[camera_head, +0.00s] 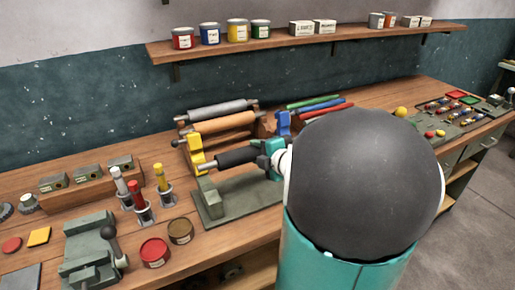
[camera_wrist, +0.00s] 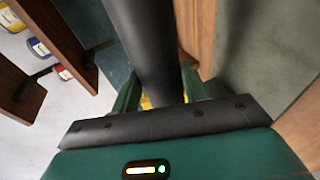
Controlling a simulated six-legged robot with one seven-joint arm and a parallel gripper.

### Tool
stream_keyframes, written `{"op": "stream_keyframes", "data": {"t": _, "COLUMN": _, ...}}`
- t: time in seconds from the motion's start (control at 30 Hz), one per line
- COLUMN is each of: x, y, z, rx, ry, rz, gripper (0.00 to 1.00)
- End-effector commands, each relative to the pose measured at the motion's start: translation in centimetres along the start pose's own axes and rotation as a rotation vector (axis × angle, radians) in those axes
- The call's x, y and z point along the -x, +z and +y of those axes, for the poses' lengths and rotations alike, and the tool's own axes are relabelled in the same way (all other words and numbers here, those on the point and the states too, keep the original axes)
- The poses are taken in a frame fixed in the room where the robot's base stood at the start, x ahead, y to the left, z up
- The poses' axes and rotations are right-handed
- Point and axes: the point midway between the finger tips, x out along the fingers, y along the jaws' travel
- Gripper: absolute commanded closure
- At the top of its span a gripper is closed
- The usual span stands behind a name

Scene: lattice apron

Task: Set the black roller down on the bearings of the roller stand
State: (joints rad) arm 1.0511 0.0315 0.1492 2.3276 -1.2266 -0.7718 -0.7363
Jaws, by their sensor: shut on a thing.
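The black roller (camera_head: 238,156) is held in my teal gripper (camera_head: 270,157), which is shut on it near its right end. In the wrist view the roller (camera_wrist: 146,40) runs up and away from between the fingers of my gripper (camera_wrist: 160,92). The roller stand (camera_head: 238,203) is a grey-green base on the bench with an upright block at its left. The roller is over the stand, its left shaft end near the top of that block. I cannot tell whether it touches. My arm hides the stand's right side and any bearing there.
Left stand bottles (camera_head: 137,193), a brown tin (camera_head: 180,231) and a red tin (camera_head: 155,252). A shelf (camera_head: 300,40) hangs above.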

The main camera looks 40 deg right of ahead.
Motion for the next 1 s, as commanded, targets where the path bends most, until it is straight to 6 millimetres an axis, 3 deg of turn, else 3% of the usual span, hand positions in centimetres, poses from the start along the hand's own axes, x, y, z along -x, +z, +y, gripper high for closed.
{"op": "stream_keyframes", "data": {"t": 1.0, "x": -2.9, "y": 0.3, "z": -6.8, "rx": 0.000, "ry": 0.003, "rz": 0.002, "gripper": 1.00}}
